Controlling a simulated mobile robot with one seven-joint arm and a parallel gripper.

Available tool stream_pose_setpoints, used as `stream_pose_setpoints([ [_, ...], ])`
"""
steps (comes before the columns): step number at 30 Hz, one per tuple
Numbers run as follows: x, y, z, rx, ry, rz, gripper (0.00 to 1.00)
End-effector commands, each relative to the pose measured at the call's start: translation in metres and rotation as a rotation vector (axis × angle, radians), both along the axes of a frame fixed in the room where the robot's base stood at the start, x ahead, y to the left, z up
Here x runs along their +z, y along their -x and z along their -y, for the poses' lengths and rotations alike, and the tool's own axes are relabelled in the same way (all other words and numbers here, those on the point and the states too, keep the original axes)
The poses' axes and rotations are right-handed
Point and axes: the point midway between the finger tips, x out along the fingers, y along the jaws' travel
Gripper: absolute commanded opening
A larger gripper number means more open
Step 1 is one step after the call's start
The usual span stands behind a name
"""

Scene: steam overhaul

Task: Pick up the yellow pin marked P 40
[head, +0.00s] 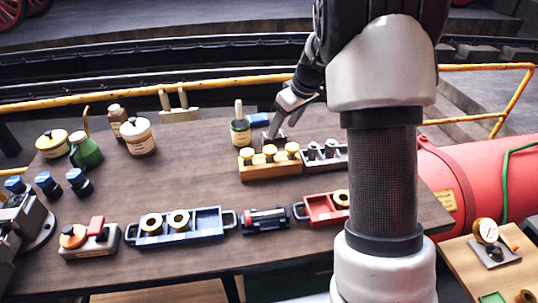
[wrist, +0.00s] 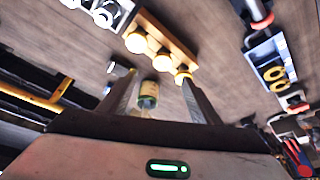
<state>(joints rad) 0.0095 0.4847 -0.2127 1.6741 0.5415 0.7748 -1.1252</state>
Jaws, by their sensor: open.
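Three yellow-topped pins stand in a wooden block (head: 272,171) near the middle of the table in the head view: a left pin (head: 246,155), a middle pin (head: 270,152) and a right pin (head: 292,148). The P 40 marking cannot be read on any. In the wrist view the pins (wrist: 162,61) run diagonally along the block (wrist: 168,33). My gripper (wrist: 158,78) is open and empty. One pin (wrist: 183,77) appears near its right fingertip.
A grey-pin holder (head: 325,163) stands right of the block. A green jar with a brush (head: 240,132) stands behind it, and a blue item (head: 262,118) lies near the gripper. A blue tray (head: 207,223) and red tray (head: 322,210) are in front. Bare tabletop lies left of the block.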

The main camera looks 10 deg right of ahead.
Motion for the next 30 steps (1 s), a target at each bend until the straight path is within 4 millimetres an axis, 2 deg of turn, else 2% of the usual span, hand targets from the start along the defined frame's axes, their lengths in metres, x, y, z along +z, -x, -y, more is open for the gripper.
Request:
stream_pose_setpoints([
  [3, -0.027, -0.008, -0.007, 0.001, -0.001, -0.006, 0.57],
  [9, -0.062, -0.020, -0.015, 0.000, 0.000, -0.004, 0.57],
  [17, -0.081, -0.026, -0.020, 0.000, 0.000, -0.001, 0.57],
  [25, -0.117, -0.033, -0.030, 0.000, 0.001, -0.003, 0.57],
  [30, -0.127, -0.037, -0.033, -0.001, -0.001, -0.002, 0.57],
])
